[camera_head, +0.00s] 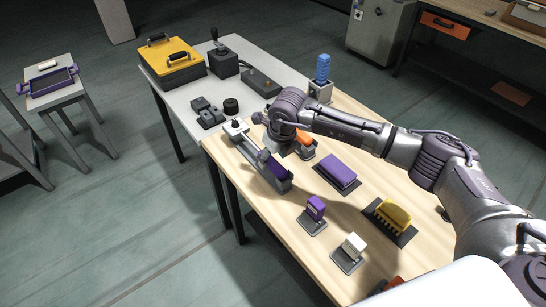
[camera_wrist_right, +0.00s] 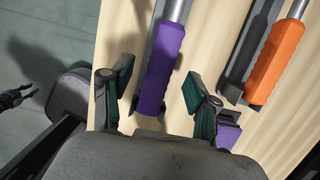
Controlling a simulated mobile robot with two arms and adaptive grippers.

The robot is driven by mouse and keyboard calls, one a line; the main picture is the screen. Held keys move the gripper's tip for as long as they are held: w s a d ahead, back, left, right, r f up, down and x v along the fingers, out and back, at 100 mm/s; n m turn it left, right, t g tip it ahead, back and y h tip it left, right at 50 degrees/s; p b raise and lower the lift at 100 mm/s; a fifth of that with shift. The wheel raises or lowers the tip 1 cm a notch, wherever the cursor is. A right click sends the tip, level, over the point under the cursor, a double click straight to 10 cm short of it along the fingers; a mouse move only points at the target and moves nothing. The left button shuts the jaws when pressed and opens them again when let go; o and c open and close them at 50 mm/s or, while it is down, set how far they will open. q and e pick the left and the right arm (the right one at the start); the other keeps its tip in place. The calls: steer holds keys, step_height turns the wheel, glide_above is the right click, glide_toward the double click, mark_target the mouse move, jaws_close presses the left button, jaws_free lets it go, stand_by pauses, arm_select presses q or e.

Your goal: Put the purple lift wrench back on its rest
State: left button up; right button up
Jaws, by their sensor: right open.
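The purple lift wrench (camera_head: 273,170) has a thick purple grip and a metal shaft, and lies along a long grey rest (camera_head: 252,152) at the table's left edge. The rest (camera_wrist_right: 152,55) also shows beside the purple grip (camera_wrist_right: 160,70) in the right wrist view. I cannot tell whether the wrench is seated in it. My right gripper (camera_wrist_right: 158,88) is open, with one finger either side of the grip and gaps visible. In the head view the right gripper (camera_head: 290,140) is partly hidden by its arm. My left gripper does not show in the head view.
An orange-gripped tool (camera_wrist_right: 274,62) lies close to the right on a dark holder. A purple block (camera_head: 338,172), a small purple stand (camera_head: 315,208), a white-topped stand (camera_head: 352,248) and a yellow brush (camera_head: 392,215) sit nearer me. A dark claw-like shape (camera_wrist_right: 15,95) is unclear.

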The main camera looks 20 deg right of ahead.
steer(key=shift+r+p, duration=1.25)
steer(key=shift+r, duration=1.3)
steer(key=shift+r, duration=0.2)
steer(key=v, duration=1.1)
steer(key=shift+r, duration=0.3)
steer(key=shift+s, duration=0.1)
